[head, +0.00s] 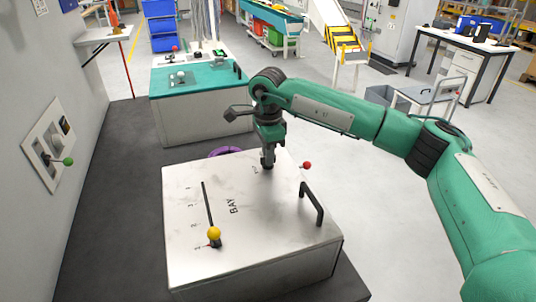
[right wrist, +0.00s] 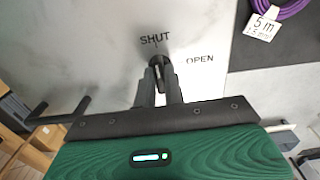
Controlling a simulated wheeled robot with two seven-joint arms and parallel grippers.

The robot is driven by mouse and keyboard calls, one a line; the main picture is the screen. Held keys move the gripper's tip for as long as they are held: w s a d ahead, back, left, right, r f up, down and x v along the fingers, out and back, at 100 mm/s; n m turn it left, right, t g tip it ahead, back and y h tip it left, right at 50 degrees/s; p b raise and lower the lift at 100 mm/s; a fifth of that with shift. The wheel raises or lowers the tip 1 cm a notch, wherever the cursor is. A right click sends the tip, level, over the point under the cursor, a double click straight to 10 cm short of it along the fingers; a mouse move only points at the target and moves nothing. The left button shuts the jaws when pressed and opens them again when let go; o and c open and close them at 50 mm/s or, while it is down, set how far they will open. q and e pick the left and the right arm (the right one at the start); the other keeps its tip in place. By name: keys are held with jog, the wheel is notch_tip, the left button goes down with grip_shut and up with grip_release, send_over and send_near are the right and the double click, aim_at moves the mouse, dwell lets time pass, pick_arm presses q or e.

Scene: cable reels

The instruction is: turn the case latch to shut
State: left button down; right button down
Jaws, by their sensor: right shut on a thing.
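The case (head: 265,225) is a pale metal box with a scuffed top marked BAY. Its latch (right wrist: 158,60) is a small dark part near the top's far edge. My right gripper (head: 267,163) reaches down onto it from above. In the right wrist view the right gripper (right wrist: 159,88) is shut on the latch, which shows between the fingertips. The word SHUT stands just above the latch and OPEN to its right. The latch's visible end lies just under SHUT; the fingers hide the rest, so its exact angle is unclear. My left gripper is not in view.
A yellow-knobbed lever (head: 214,234) stands in a slot on the case top. A black handle (head: 312,204) and a red knob (head: 306,165) are at its right. A purple cable coil (right wrist: 287,8) lies behind the case. A green-knobbed wall lever (head: 67,161) is at left.

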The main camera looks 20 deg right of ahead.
jog(key=shift+r, duration=0.1)
jog(key=c, duration=1.5)
grip_release()
